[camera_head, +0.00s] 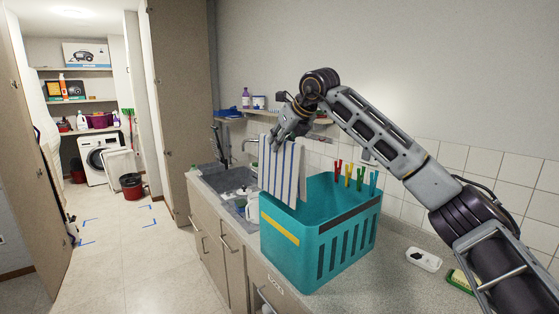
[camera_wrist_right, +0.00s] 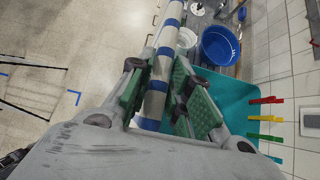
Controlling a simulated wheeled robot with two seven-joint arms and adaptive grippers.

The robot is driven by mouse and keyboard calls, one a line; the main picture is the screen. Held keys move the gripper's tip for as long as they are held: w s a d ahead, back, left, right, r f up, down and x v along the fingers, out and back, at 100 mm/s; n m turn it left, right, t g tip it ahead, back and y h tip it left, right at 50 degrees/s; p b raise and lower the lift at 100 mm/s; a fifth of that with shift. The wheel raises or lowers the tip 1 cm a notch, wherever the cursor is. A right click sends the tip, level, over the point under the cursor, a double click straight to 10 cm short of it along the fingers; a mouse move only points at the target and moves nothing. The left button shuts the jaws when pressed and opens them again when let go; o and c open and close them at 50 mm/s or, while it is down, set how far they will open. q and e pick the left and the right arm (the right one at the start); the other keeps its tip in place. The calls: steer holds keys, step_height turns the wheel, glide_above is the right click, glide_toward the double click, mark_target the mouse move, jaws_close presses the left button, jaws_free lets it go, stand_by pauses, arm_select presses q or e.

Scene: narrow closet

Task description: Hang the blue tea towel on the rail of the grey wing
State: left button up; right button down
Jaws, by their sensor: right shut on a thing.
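A white tea towel with blue stripes (camera_head: 280,176) hangs from my right gripper (camera_head: 277,137) at the left end of the teal basket. My right gripper is shut on its upper edge. In the right wrist view the towel (camera_wrist_right: 158,82) shows as a narrow striped strip between the green-padded fingers. Its lower end overlaps the basket in the head view, and I cannot tell whether it touches. Thin dark bars (camera_wrist_right: 30,88) stand over the floor at the left of the wrist view. I cannot make out a grey wing or its rail. My left gripper is not in view.
The teal basket (camera_head: 330,243) stands on the counter with red, yellow, green and blue pegs on its rim. A sink (camera_head: 215,180) lies behind it. A blue basin (camera_wrist_right: 220,45) shows in the wrist view. The floor (camera_head: 130,260) left of the counter is mostly clear.

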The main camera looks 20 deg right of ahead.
steer(key=shift+r, duration=2.2)
